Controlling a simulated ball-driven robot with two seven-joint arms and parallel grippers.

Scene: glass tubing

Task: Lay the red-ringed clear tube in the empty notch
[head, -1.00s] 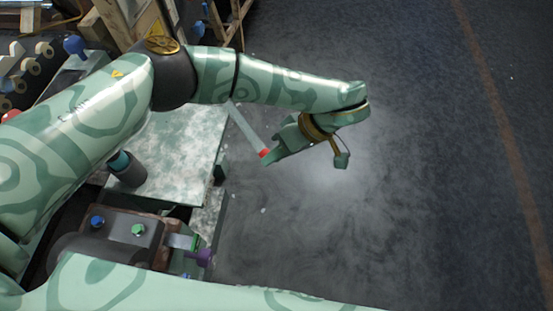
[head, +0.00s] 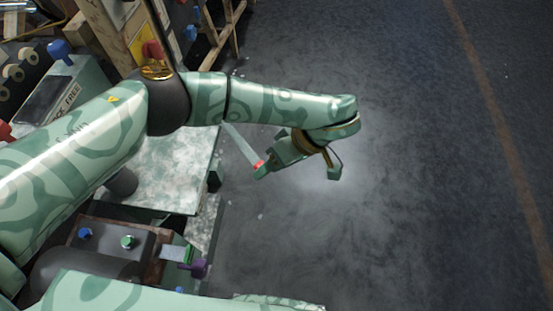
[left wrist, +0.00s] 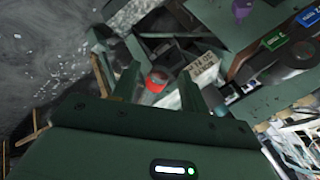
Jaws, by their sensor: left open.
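The red-ringed clear tube (head: 243,144) slants out from under my left forearm in the head view. Its red ring (head: 258,165) is at the lower end, at the fingertips of my left gripper (head: 262,172). In the left wrist view, the red ring (left wrist: 156,82) shows between the two spread fingers of the left gripper (left wrist: 150,85), with gaps to both sides. The left gripper is open. The tube's upper end is hidden by my forearm. I cannot make out the empty notch. My right gripper is not in view.
A pale mottled bench top (head: 170,165) lies left of the tube. A dark block with blue and green knobs (head: 108,244) and a purple knob (head: 198,268) stand below it. Wooden frames (head: 222,40) stand at the top. The floor to the right is clear.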

